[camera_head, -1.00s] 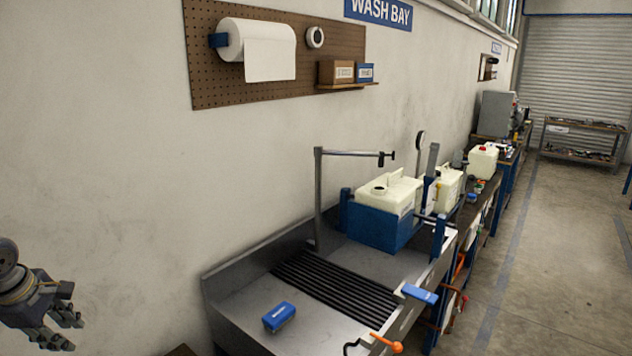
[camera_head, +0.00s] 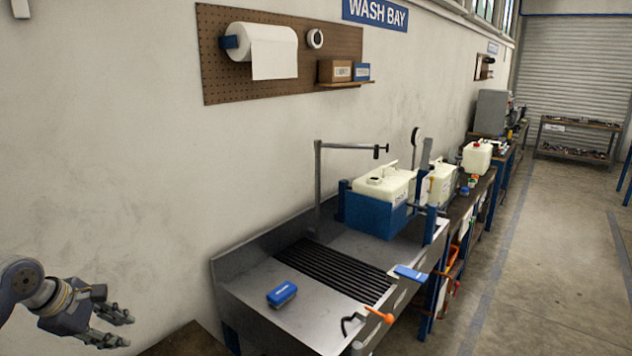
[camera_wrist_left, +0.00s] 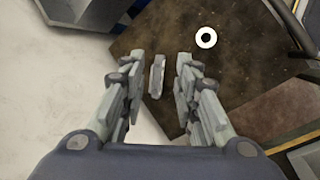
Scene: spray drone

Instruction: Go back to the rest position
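My left gripper (camera_head: 122,328) is at the lower left of the head view, in front of the pale wall and left of the wash bench. In the left wrist view its fingers (camera_wrist_left: 170,78) are spread with a gap between them and nothing held. Below them is a dark brown surface (camera_wrist_left: 240,75) with a white ring (camera_wrist_left: 206,38) on it, apart from the fingers. My right gripper is in neither view.
A steel wash bench (camera_head: 240,290) holds a blue block (camera_head: 282,294), a black grate (camera_head: 335,270) and a white tank (camera_head: 385,185) in a blue cradle. A brown surface (camera_head: 188,343) lies at the bottom left. The aisle floor (camera_head: 550,260) at right is clear.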

